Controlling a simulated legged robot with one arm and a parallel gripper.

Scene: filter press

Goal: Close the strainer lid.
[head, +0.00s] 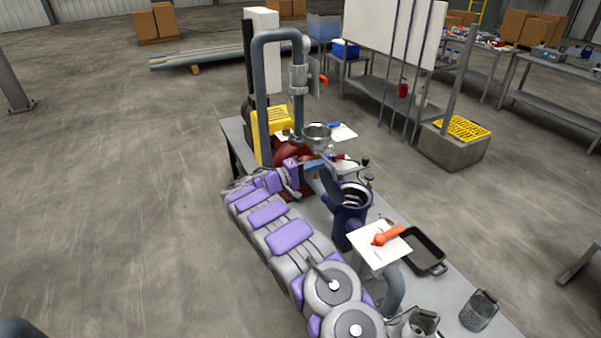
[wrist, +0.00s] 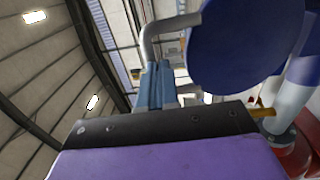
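The strainer (head: 349,222) is a dark blue pot on the bench, with its round mouth open and a metal rim inside. Its blue lid (head: 331,186) stands raised at the left side of the mouth. The lid (wrist: 245,42) also shows in the wrist view as a large blue disc at upper right. My gripper (head: 318,166) is just behind and above the lid in the head view, and contact cannot be told. In the wrist view the blue-grey fingers of my gripper (wrist: 157,85) lie close side by side, with nothing seen between them, left of the lid.
A white board with an orange-red tool (head: 388,236) is close in front of the strainer. Grey pipework (head: 260,85) and a red pump (head: 291,158) stand behind. Open floor lies left.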

